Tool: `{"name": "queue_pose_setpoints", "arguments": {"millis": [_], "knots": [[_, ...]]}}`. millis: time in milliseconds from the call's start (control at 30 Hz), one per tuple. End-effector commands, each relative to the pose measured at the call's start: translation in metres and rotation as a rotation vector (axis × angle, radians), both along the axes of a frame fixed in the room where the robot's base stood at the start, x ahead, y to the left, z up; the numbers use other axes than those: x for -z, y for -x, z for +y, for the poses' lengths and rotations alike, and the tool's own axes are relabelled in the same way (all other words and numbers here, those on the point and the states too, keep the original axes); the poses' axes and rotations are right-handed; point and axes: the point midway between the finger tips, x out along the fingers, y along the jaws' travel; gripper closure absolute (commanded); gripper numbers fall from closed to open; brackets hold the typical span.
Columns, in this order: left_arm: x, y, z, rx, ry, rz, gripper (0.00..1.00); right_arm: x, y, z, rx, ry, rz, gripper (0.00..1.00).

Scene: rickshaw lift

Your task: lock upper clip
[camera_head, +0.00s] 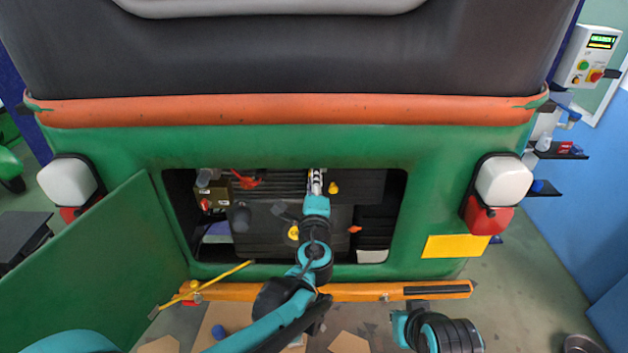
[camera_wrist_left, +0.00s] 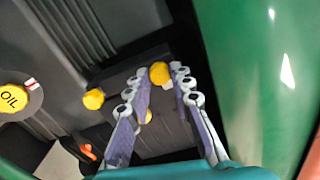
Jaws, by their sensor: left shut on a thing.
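My left gripper (camera_head: 315,180) reaches into the upper part of the open engine bay (camera_head: 400,215). In the left wrist view its two fingers (camera_wrist_left: 166,78) are close together at the tips, shut on a small rounded yellow knob (camera_wrist_left: 159,72). The fingers cover part of that knob, and it is hidden in the head view. I cannot tell whether it is the upper clip or how it is turned. Another yellow knob (camera_head: 333,188) is just right of the gripper; it also shows in the left wrist view (camera_wrist_left: 93,98). My right gripper is not in view.
The opened green door (camera_head: 110,265) stands at left. An orange bumper (camera_head: 370,291) runs below.

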Motion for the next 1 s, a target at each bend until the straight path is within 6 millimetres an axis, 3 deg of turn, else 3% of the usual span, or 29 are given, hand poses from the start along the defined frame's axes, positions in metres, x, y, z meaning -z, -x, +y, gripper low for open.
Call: {"name": "queue_pose_setpoints", "arguments": {"millis": [533, 567, 633, 1000], "knots": [[0.0008, 0.0005, -0.0004, 0.001, -0.023, 0.000, 1.00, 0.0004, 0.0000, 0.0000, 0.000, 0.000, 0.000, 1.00], [0.0009, 0.0006, -0.0004, 0.002, -0.023, 0.000, 0.73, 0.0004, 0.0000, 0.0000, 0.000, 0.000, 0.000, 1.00], [0.0008, 0.0005, -0.0004, 0.001, -0.023, 0.000, 0.57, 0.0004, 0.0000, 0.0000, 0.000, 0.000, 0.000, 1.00], [0.0003, 0.0050, -0.0005, 0.001, -0.023, 0.000, 0.57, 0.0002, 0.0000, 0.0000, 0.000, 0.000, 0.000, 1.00]]}}
